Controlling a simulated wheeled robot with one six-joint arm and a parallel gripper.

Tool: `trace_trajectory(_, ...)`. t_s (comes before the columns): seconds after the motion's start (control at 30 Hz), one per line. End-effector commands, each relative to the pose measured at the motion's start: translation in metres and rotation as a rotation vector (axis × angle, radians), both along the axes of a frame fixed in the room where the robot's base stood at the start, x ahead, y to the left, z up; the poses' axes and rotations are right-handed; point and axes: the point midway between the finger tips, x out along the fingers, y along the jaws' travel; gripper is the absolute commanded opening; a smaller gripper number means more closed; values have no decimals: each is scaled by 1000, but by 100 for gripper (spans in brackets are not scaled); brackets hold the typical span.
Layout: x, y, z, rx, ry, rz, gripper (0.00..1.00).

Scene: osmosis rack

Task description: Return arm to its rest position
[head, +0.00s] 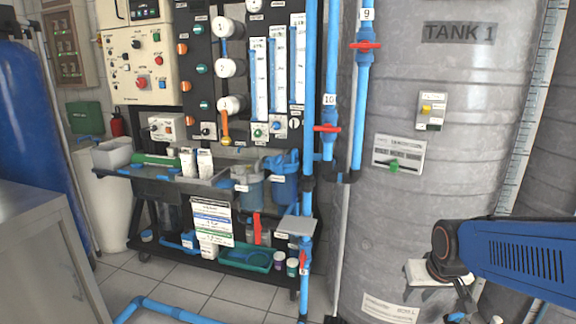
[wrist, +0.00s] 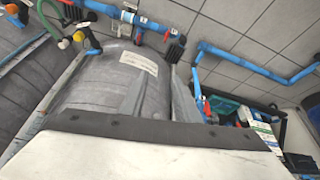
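My arm enters the head view from the right, with a blue link and a dark joint with an orange ring. My gripper (head: 440,290) hangs below that joint in front of the lower part of the tank marked TANK 1 (head: 440,130), partly cut off by the bottom edge. In the wrist view, two grey fingers stand apart beyond a pale body with a dark strip; my gripper (wrist: 158,85) looks open, with nothing visible between the fingers. Whether it touches the tank cannot be told.
Blue vertical pipes with red valves (head: 327,128) stand left of the tank. A dark rack (head: 150,185) carries filters, containers and labels. A grey cabinet (head: 45,255) stands at the lower left. Blue pipe (head: 160,308) runs along the tiled floor (head: 240,295), which is otherwise partly clear.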

Motion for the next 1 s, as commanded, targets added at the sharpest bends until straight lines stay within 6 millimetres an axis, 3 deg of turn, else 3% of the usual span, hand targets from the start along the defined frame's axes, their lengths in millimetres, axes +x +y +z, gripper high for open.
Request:
trace_trajectory(0.3,-75,19,37,3,-9,39,29)
trace_trajectory(0.6,-134,29,53,7,-8,69,29)
trace_trajectory(0.77,-147,30,55,8,-7,76,29)
trace_trajectory(1.0,-148,31,55,8,-5,76,29)
